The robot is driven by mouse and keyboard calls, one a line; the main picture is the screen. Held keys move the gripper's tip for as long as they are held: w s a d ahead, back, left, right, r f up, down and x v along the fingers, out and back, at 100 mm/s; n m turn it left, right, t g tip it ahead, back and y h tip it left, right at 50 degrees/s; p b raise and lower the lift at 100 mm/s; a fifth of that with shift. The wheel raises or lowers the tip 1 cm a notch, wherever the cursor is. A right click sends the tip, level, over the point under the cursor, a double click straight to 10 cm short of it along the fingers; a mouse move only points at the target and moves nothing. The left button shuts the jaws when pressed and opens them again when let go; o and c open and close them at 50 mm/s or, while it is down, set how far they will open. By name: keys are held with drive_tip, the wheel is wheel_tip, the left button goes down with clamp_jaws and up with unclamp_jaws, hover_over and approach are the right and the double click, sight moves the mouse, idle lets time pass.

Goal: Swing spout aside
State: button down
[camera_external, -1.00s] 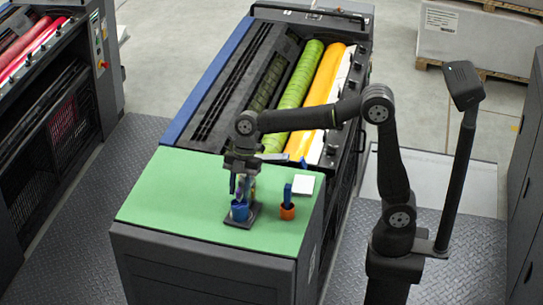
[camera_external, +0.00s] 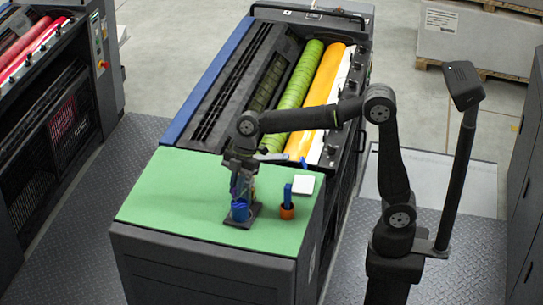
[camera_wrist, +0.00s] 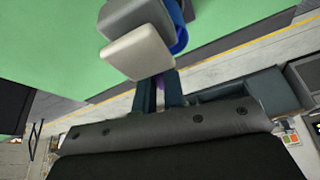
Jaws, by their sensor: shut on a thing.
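My gripper (camera_external: 241,186) points down over the stand on the green worktop, directly above a blue cup (camera_external: 240,211). In the wrist view, my gripper's two dark fingers (camera_wrist: 159,93) are close together with a small purple bit showing between them. They appear closed on the spout, which is mostly hidden by the fingers. A pale grey block (camera_wrist: 140,53) lies just beyond the fingertips in that view. Part of the blue cup's round rim (camera_wrist: 180,38) shows beside this block. The cup stands upright on a dark base plate (camera_external: 238,222).
An orange cup (camera_external: 287,212) holding a blue tool (camera_external: 287,194) stands right of the dark plate. A white square pad (camera_external: 303,184) lies behind it. Ink rollers (camera_external: 322,95) lie behind the worktop (camera_external: 170,200), whose left part is clear.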

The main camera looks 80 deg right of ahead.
drive_tip(key=shift+w+d+r+m+t+h, duration=0.1)
drive_tip(key=shift+w+d+m+t+h, duration=0.55)
drive_tip(key=shift+m, duration=1.4)
drive_tip(key=shift+w+d+f+m+t+h, duration=0.1)
drive_tip(key=shift+w+d+m+t+h, duration=0.5)
drive_tip(key=shift+m, duration=1.5)
drive_tip(key=shift+w+d+r+m+t+h, duration=0.1)
drive_tip(key=shift+w+d+m+t+h, duration=0.6)
drive_tip(key=shift+m, duration=1.35)
drive_tip(key=shift+d+g+y, duration=0.2)
drive_tip(key=shift+g+y, duration=0.05)
drive_tip(key=c, duration=1.5)
unclamp_jaws()
drive_tip(key=shift+s, duration=0.1)
drive_tip(key=v, duration=1.7)
drive_tip(key=shift+r, duration=0.2)
